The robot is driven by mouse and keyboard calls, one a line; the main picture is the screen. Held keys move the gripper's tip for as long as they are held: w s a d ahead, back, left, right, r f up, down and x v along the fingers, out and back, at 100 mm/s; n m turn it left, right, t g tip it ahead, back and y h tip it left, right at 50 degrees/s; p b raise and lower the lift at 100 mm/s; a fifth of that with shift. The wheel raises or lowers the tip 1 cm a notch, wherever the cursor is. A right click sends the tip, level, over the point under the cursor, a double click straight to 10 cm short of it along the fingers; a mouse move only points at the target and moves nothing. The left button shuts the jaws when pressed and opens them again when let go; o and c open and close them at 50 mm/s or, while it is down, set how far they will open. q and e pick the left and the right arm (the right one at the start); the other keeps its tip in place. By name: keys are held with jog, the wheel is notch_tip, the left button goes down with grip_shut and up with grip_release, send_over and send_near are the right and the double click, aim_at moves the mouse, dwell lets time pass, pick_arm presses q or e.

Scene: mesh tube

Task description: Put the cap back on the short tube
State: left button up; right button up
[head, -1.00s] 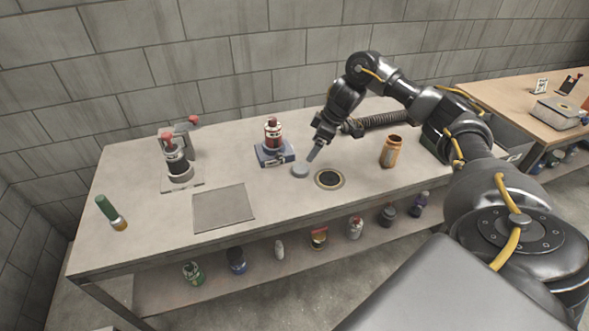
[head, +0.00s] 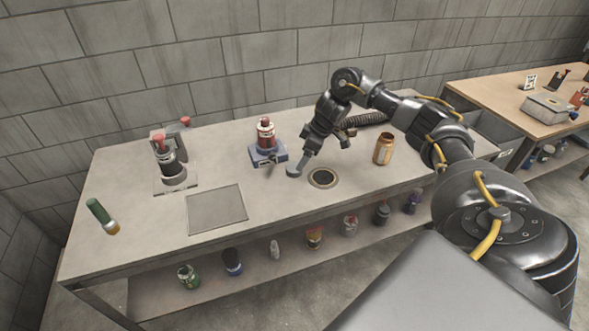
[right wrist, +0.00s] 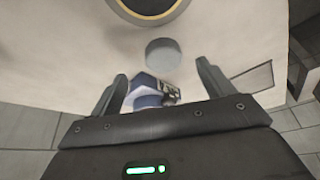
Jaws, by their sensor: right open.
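A grey round disc, likely the cap (head: 293,171), lies flat on the workbench; it also shows in the right wrist view (right wrist: 164,54). My right gripper (right wrist: 161,70) is open, with its two fingers spread and nothing between them. In the right wrist view the disc lies just beyond the fingertips, between their lines. In the head view the right fingertip partly overlaps the disc; contact cannot be told. An open orange-brown, short tube-like container (head: 384,149) stands upright to the right of the arm. My left gripper is not in view.
A dark round opening with a pale ring (head: 323,178) is right of the disc. A blue-based stand with a red-topped bottle (head: 267,143) is behind it. A grey square plate (head: 216,208) and a green tube (head: 99,213) lie left. Several bottles stand on the lower shelf.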

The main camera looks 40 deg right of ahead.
aim_at(294, 169)
jog(key=shift+a+f, duration=0.15)
jog(key=shift+f, duration=0.05)
jog(key=x, duration=0.2)
jog(key=p+x, duration=0.1)
jog(key=x, duration=0.1)
jog(key=shift+w+a+f, duration=0.25)
jog(key=shift+a+f, duration=0.05)
jog(key=c, duration=1)
